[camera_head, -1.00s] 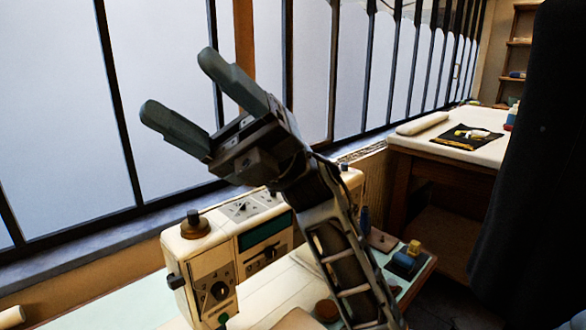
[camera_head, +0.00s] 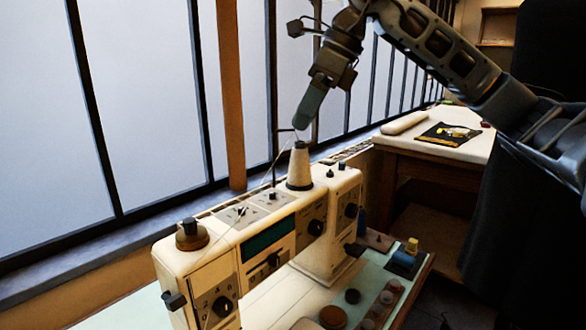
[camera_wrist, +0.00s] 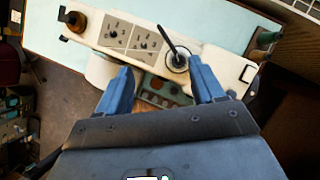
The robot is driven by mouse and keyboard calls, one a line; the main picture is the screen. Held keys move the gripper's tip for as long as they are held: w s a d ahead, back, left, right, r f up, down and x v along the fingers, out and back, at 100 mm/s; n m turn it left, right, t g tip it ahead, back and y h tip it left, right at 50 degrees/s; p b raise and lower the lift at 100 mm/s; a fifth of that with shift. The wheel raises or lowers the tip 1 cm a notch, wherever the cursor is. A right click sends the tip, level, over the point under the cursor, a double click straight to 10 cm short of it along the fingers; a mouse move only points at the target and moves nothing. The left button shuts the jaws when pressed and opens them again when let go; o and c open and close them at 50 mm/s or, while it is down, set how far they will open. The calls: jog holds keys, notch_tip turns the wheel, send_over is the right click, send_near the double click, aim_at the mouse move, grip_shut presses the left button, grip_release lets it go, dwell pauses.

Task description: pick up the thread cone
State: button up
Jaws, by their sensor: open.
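The thread cone (camera_head: 299,168) is pale and tapered with a dark top. It stands upright on top of the cream sewing machine (camera_head: 222,262), and a thin thread runs from it down to the left. My gripper (camera_head: 305,122) points down just above the cone, apart from it. In the wrist view, my gripper (camera_wrist: 160,70) is open and empty with its two blue fingers spread. There the cone (camera_wrist: 177,61) shows end-on beyond the fingertips, closer to the right finger. A dark rod beside it overlaps its edge.
A barred window (camera_head: 150,100) runs behind the machine. A brown spool knob (camera_head: 191,235) stands at the machine's left end. Small jars and a yellow-topped blue item (camera_head: 405,258) sit on the table in front. A second table (camera_head: 440,147) stands behind right.

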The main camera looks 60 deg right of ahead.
aim_at(300, 141)
jog(key=shift+m+g+h, duration=0.3)
jog(key=shift+g+h, duration=0.1)
jog(key=shift+h, duration=0.2)
jog(key=shift+w+d+f+p, duration=0.15)
jog(key=shift+w+d+f, duration=0.15)
jog(key=shift+f, duration=0.85)
jog(key=shift+w+d+f+p, duration=0.1)
jog(key=shift+w+d+f, duration=0.2)
jog(key=shift+f, duration=0.85)
jog(key=shift+w+d+f+p, duration=0.15)
jog(key=shift+w+f, duration=0.25)
jog(key=shift+f, duration=0.75)
jog(key=c, duration=1.1)
jog(key=shift+c, duration=0.2)
jog(key=shift+r, duration=0.55)
jog(key=r, duration=0.3)
jog(key=shift+s+d+r, duration=0.1)
jog(key=shift+d+r, duration=0.05)
jog(key=shift+d, duration=0.05)
jog(key=s+d+r+b, duration=0.1)
jog(key=s+d+r, duration=0.5)
jog(key=d, duration=0.3)
jog(key=shift+s+d+r, duration=0.15)
jog(key=shift+d+r, duration=0.05)
jog(key=shift+r, duration=0.15)
